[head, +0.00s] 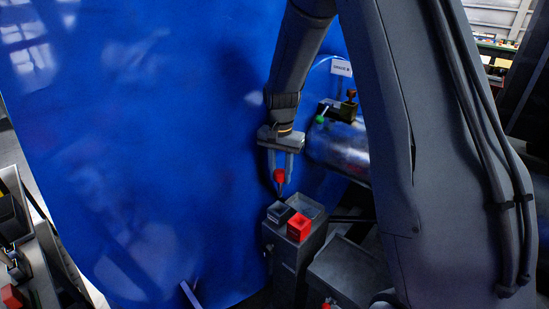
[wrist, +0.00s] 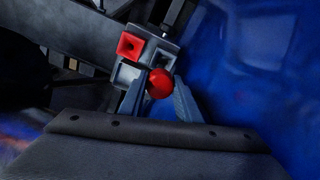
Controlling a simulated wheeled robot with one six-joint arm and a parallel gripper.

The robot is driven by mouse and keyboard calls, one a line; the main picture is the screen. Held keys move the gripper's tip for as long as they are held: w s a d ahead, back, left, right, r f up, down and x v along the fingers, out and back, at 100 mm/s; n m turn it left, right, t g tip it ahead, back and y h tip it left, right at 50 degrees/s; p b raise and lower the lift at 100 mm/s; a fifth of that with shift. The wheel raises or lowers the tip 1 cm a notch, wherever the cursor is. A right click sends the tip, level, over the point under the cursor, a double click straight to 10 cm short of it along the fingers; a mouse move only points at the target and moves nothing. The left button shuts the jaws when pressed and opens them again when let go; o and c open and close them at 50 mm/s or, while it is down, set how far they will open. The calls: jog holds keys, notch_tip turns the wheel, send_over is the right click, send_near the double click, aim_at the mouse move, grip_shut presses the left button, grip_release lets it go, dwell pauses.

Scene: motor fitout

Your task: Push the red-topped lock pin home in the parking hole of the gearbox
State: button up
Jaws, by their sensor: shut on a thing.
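The lock pin's red ball top (head: 279,175) is between the fingertips of my gripper (head: 280,172), which is shut on it. A thin dark shank points down below the red top in the head view. The red top also shows in the wrist view (wrist: 159,84), between the two grey fingers of my gripper (wrist: 158,88). The pin is held above a grey block with a red square socket (head: 299,227) and a dark square socket (head: 279,212). The red socket also shows in the wrist view (wrist: 130,45). I cannot tell which part is the parking hole.
A metal cylinder (head: 338,145), likely the motor, with a green-tipped lever (head: 320,119) and a white tag (head: 341,67), stands to the right. A blue sheet (head: 160,130) hangs behind. A grey box (head: 345,275) sits lower right of the block.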

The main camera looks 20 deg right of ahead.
aim_at(279, 184)
jog(key=shift+w+r, duration=0.5)
jog(key=shift+a, duration=0.1)
jog(key=shift+f+b, duration=1.1)
jog(key=shift+f, duration=1.8)
jog(key=shift+p, duration=0.45)
jog(key=shift+s+f+b, duration=0.1)
jog(key=shift+f+b, duration=0.7)
jog(key=shift+f, duration=1.1)
jog(key=shift+r, duration=0.15)
jog(key=shift+r+p, duration=1.15)
jog(key=shift+r, duration=0.3)
